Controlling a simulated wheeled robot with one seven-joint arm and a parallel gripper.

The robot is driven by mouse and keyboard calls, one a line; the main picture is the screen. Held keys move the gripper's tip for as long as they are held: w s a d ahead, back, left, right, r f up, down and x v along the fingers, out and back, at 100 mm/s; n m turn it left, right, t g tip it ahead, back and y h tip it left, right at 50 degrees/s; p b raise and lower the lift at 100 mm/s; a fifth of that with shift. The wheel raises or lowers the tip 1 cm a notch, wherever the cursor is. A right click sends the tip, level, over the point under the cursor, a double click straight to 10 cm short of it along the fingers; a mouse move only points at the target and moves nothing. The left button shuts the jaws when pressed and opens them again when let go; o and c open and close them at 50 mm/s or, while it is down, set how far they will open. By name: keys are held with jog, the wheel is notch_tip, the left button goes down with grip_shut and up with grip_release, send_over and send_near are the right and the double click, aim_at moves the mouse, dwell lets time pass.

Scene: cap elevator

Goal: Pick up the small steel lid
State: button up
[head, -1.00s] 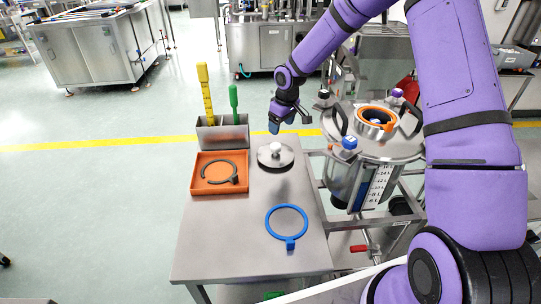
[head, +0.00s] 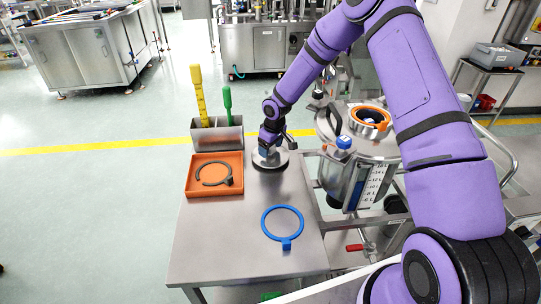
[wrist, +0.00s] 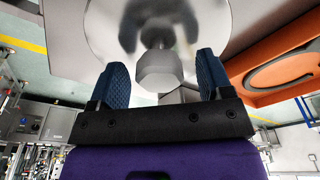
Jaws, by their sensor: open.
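The small steel lid (head: 281,163) lies flat on the steel table, near its back edge. In the head view my gripper (head: 269,153) is over the lid and hides its knob and much of its top. In the wrist view the lid (wrist: 105,28) fills the upper middle, with its pale knob (wrist: 158,70) standing toward me. My gripper (wrist: 160,75) is open, with one blue finger on each side of the knob. A gap shows between the knob and each finger.
An orange tray (head: 192,189) with a dark ring sits left of the lid. Behind it stands a steel bin (head: 217,138) with yellow and green-handled tools. A blue ring (head: 264,222) lies in front. A steel vessel (head: 350,180) stands right of the table (head: 220,255).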

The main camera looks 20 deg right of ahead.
jog(key=shift+c, duration=0.2)
jog(key=c, duration=1.1)
jog(key=shift+c, duration=0.2)
jog(key=shift+r, duration=0.2)
jog(key=shift+r, duration=0.6)
notch_tip(320, 180, up, 2)
jog(key=shift+r, duration=0.25)
jog(key=s+r, duration=0.1)
jog(key=s, duration=1.5)
jog(key=shift+d, duration=0.15)
